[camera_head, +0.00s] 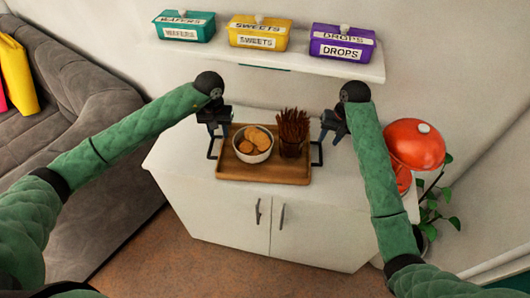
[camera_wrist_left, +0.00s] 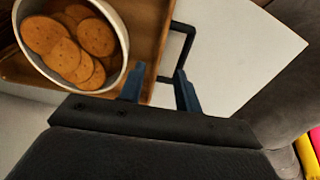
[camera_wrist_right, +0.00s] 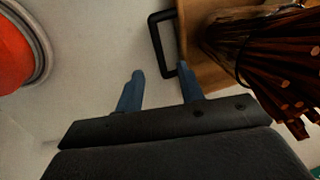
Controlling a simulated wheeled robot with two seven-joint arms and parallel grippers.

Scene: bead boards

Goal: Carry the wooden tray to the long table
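The wooden tray (camera_head: 262,177) lies flat on a white cabinet, with a dark wire handle at each end. On it stand a white bowl of round biscuits (camera_head: 252,144) and a holder of dark brown sticks (camera_head: 292,128). My left gripper (camera_head: 212,126) is open above the tray's left handle (camera_wrist_left: 187,40); in the left wrist view the handle is just ahead of the fingertips (camera_wrist_left: 158,82). My right gripper (camera_head: 333,128) is open above the right handle (camera_wrist_right: 156,40), which lies just ahead of its fingertips (camera_wrist_right: 162,80). Neither visibly grips a handle. No long table is in view.
The white cabinet (camera_head: 170,165) stands against the wall. A red domed appliance (camera_head: 414,145) sits at its right end, close to my right arm, with a plant (camera_head: 432,205) beside it. A shelf (camera_head: 300,62) above holds three labelled boxes. A grey sofa (camera_head: 75,95) stands at left.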

